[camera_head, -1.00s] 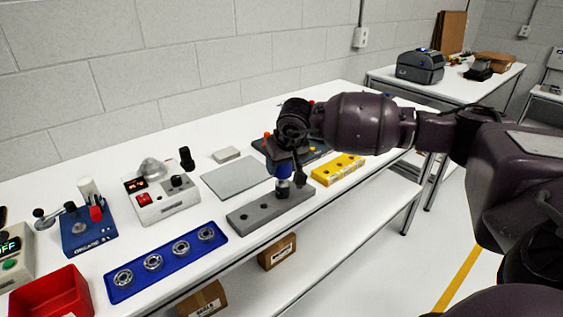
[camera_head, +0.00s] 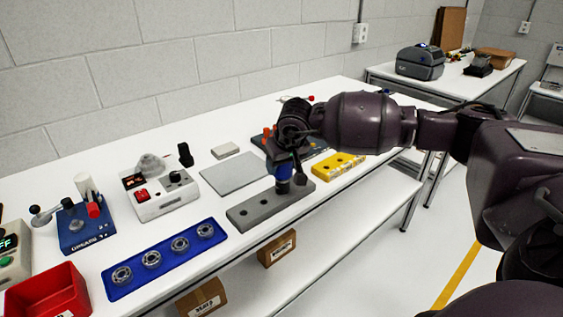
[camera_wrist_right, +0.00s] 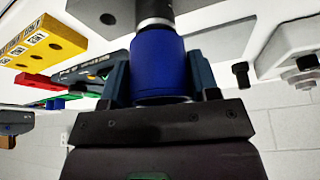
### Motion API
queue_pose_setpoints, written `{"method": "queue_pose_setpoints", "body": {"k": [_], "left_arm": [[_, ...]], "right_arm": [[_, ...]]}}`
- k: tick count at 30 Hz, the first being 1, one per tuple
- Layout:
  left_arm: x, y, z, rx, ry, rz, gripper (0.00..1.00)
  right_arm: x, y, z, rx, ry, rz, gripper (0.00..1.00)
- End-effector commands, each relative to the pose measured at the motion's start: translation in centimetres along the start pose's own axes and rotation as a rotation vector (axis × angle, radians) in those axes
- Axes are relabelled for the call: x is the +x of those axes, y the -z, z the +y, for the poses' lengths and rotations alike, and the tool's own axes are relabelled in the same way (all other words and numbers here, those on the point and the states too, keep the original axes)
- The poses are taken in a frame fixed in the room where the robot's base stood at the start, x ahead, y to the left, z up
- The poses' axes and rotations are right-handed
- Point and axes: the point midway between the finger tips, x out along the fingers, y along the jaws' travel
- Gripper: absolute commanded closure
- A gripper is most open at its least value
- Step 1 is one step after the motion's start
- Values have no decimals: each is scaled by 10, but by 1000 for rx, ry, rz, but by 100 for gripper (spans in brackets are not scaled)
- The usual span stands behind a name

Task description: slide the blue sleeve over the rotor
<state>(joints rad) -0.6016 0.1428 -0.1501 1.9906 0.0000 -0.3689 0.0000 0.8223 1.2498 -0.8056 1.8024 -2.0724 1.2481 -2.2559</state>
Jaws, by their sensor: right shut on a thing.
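The blue sleeve (camera_head: 284,171) is held upright in my right gripper (camera_head: 286,160), directly above the rotor in line with it. In the right wrist view the sleeve (camera_wrist_right: 158,65) sits between the two fingers of my right gripper (camera_wrist_right: 160,75). The rotor (camera_head: 283,187) is a dark cylinder standing in the grey holed block (camera_head: 240,218). In the right wrist view the rotor (camera_wrist_right: 154,9) meets the sleeve's end at a silvery band. I cannot tell how far the sleeve is around it. My left gripper is not in view.
A blue tray with several bearings (camera_head: 112,291) lies left of the grey block. A yellow holed block (camera_head: 338,166) is to the right. A grey mat (camera_head: 232,175) and a white control box (camera_head: 160,196) are behind. The table's front edge is close.

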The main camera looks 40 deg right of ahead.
Motion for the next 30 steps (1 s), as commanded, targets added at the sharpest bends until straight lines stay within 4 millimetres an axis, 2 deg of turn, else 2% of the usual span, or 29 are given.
{"method": "queue_pose_setpoints", "body": {"k": [4,16,30], "left_arm": [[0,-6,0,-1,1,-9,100],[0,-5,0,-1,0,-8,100],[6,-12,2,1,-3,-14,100]], "right_arm": [[4,-2,0,0,0,-1,67],[4,-2,0,0,0,0,67],[16,-7,0,-1,0,-2,67]]}}
